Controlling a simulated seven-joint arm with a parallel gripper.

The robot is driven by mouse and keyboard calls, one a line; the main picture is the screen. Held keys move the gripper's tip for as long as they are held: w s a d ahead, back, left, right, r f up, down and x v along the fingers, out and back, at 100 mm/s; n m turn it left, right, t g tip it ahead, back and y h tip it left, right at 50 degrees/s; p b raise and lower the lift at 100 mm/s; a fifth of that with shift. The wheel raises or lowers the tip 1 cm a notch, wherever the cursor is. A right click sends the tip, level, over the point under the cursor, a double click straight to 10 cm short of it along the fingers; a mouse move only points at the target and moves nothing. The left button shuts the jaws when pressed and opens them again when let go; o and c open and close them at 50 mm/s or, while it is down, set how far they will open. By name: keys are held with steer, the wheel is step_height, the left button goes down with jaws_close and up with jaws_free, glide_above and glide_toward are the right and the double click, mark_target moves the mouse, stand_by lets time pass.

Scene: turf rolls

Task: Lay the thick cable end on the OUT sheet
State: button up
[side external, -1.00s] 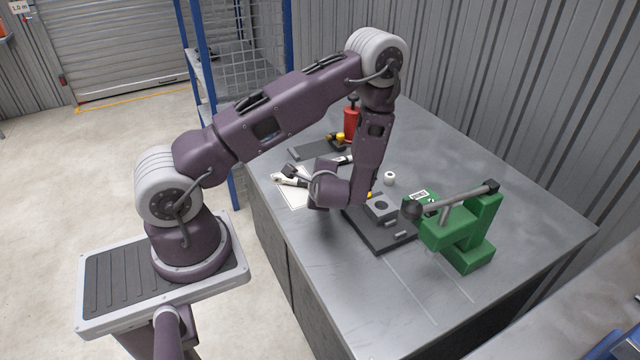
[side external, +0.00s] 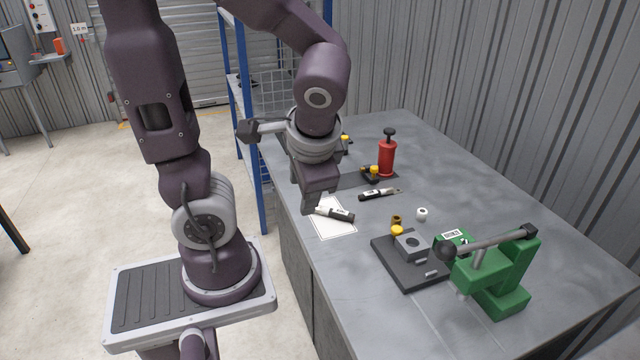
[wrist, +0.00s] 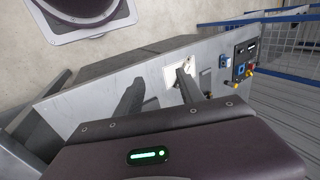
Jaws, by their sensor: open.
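The white OUT sheet (side external: 334,233) lies near the table's left edge; its print is not readable. A black cable end (side external: 335,214) with a white label lies across the sheet's upper part. A second black cable end (side external: 376,194) with a metal tip lies on the bare table, farther back and right. The first looks thicker, but I cannot be sure. My gripper (side external: 310,207) is open and empty, pointing down by the sheet's left side and hiding part of it. In the wrist view, the sheet (wrist: 170,79) shows beyond my open fingers (wrist: 160,88), partly covered.
A dark base plate with a grey block (side external: 410,246) stands in front, beside a green lever press (side external: 490,275). A red pump bottle (side external: 387,157) stands at the back. A small white roll (side external: 422,214) and brass-yellow fittings (side external: 397,224) lie between.

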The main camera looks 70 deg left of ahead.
steer(key=d+r+t+h, duration=0.5)
steer(key=d+r, duration=0.2)
steer(key=d, duration=0.2)
steer(key=shift+s, duration=0.4)
stand_by(0.5)
